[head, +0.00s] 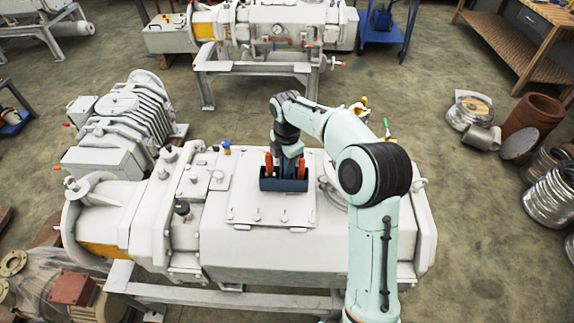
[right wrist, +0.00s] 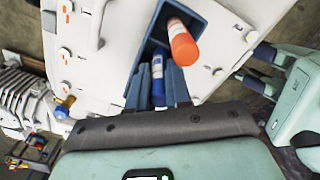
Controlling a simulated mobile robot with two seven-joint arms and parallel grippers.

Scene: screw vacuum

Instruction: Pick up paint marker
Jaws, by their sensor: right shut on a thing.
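A dark blue open box (head: 284,185) sits on the flat white top plate of the machine. Two orange-red paint markers, a left one (head: 269,166) and a right one (head: 301,169), stand up in it. In the right wrist view one orange-capped marker (right wrist: 183,45) shows close by, beside my fingers. My right gripper (head: 288,170) reaches down into the box between the orange markers. In the wrist view its blue-grey fingers (right wrist: 160,86) are shut on a blue paint marker (right wrist: 158,92). The fingers' lower ends are partly hidden. My left gripper is not in view.
The white screw vacuum machine (head: 220,245) fills the middle, with knobs and fittings on its top. A ribbed unit (head: 125,120) stands behind it at left. Another machine (head: 270,30) stands at the back.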

